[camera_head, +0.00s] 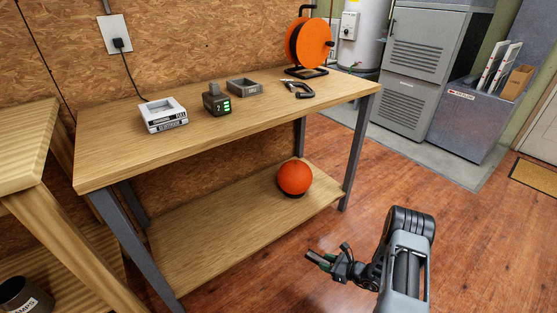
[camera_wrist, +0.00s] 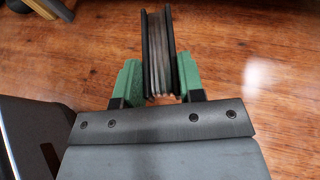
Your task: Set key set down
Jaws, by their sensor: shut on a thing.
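My gripper (camera_head: 325,262) is at the lower right of the head view, out over the wooden floor and in front of the workbench. In the wrist view, its two green fingers (camera_wrist: 158,76) are shut on the key set (camera_wrist: 160,45). The key set is a narrow piece with black side plates and grey metal layers between them, pointing away from the gripper. In the head view it is only a small dark shape at the fingertips, apart from the workbench. Its far end runs up close to the top of the wrist view.
The workbench top (camera_head: 250,130) holds a white charger (camera_head: 163,117), dark battery (camera_head: 216,101), grey open tray (camera_head: 242,88), black-handled tool (camera_head: 297,90) and orange cable reel (camera_head: 309,42). An orange ball (camera_head: 294,177) sits on its lower shelf (camera_head: 225,220). The front of the top is clear.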

